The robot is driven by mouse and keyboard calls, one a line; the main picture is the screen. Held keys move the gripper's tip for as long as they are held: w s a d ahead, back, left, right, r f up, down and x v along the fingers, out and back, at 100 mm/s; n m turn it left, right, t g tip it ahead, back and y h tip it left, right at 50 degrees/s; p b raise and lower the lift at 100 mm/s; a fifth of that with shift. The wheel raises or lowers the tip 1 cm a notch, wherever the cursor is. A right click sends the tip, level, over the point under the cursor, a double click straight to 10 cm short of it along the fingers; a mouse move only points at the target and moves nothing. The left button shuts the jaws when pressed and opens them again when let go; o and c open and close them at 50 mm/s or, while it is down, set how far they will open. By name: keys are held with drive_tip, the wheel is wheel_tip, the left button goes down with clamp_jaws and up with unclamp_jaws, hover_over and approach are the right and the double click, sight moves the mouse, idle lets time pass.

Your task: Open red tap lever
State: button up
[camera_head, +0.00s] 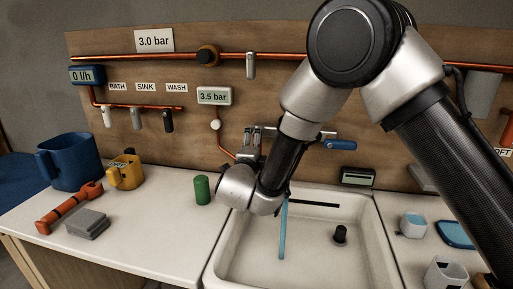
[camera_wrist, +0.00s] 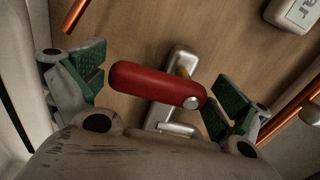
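The red tap lever (camera_wrist: 157,86) shows in the wrist view as a rounded red handle with a silver screw at its right end, mounted on a metal tap body (camera_wrist: 180,75). My gripper (camera_wrist: 156,92) is open, with one green-padded finger on each side of the lever. The right finger is very close to the lever's screw end; I cannot tell if they touch. The left finger is apart from it. In the head view my arm hides the red lever. The blue tap lever (camera_head: 340,145) shows to the right of my arm.
Copper pipes (camera_head: 140,57) run along the wooden wall board. A green cylinder (camera_head: 202,190) stands left of the sink. A blue jug (camera_head: 72,160), a yellow cup (camera_head: 126,173) and a red wrench (camera_head: 68,207) are farther left on the counter.

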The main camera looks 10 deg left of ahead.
drive_tip(key=s, duration=1.2)
